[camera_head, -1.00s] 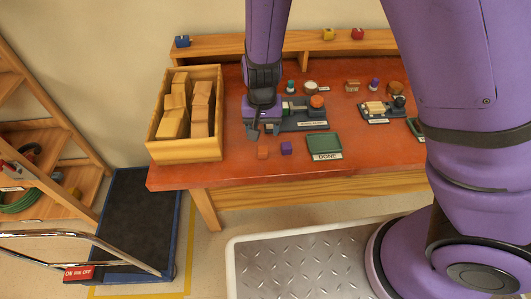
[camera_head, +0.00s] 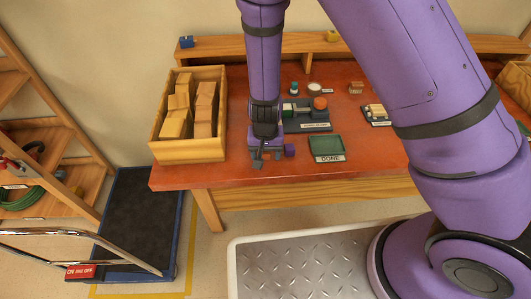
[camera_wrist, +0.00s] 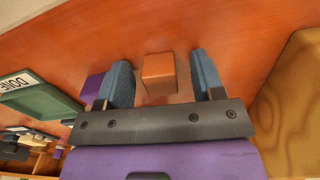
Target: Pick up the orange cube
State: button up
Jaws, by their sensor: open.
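The orange cube (camera_wrist: 159,72) sits on the red-brown tabletop and shows in the wrist view between the two blue fingers of my gripper (camera_wrist: 163,80). The fingers are open, with a gap on each side of the cube. In the head view my gripper (camera_head: 262,158) points down near the table's front edge and hides the cube. A purple cube (camera_head: 289,151) stands just right of my gripper, and it shows partly behind the left finger in the wrist view (camera_wrist: 93,86).
A wooden bin of blocks (camera_head: 187,153) stands left of my gripper. A green tray marked DONE (camera_head: 325,143) lies to the right. Behind are a dark fixture (camera_head: 318,124) and small parts. The table's front edge (camera_head: 240,179) is close.

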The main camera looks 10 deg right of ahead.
jog(key=shift+c, duration=0.3)
jog(key=c, duration=0.9)
jog(key=shift+c, duration=0.2)
jog(key=shift+r, duration=0.2)
